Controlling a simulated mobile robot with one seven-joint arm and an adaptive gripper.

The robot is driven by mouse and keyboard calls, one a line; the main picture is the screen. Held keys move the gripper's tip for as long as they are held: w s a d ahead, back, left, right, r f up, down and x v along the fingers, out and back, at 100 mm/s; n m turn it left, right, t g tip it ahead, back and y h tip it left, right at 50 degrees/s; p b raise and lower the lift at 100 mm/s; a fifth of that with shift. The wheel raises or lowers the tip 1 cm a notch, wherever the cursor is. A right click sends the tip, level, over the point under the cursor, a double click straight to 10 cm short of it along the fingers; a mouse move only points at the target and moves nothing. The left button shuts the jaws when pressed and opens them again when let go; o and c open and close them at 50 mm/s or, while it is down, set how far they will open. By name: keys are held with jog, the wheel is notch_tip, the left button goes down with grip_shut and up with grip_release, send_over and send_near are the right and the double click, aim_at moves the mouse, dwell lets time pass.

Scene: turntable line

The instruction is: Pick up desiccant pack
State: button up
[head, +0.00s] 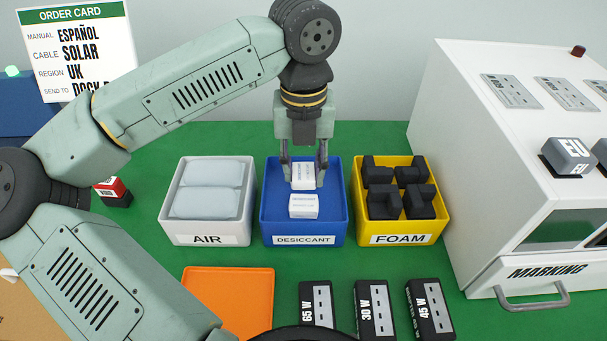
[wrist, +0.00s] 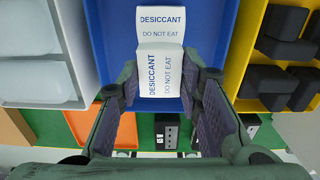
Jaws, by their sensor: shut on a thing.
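My gripper (head: 304,174) reaches down into the blue bin labelled DESICCANT (head: 270,219). It is shut on a white desiccant pack (head: 302,181), which sits between the fingertips. In the wrist view that pack (wrist: 160,76) shows the words DESICCANT and DO NOT EAT, between the fingers. A second white desiccant pack (head: 304,207) lies in the bin nearer the front. In the wrist view the second pack (wrist: 161,25) is beyond the held one and partly overlapped by it. I cannot tell whether the held pack still touches the bin floor.
A white AIR bin (head: 207,239) with pale pillows stands left, and a yellow FOAM bin (head: 401,239) with black blocks stands right. An orange tray (head: 228,305) and several black power bricks lie in front. The white MARKING machine (head: 445,150) stands at right.

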jog(key=shift+r, duration=0.7)
jog(key=s+a+b, duration=0.2)
jog(key=s+a, duration=0.2)
jog(key=s, duration=0.2)
jog(key=s+a+r+b, duration=0.1)
jog(key=s+a+b, duration=0.1)
jog(key=s+a, duration=0.2)
jog(key=s, duration=0.3)
jog(key=shift+s+a+r, duration=0.2)
jog(key=shift+a+r, duration=0.05)
jog(key=shift+a, duration=0.15)
jog(key=shift+s+a, duration=0.1)
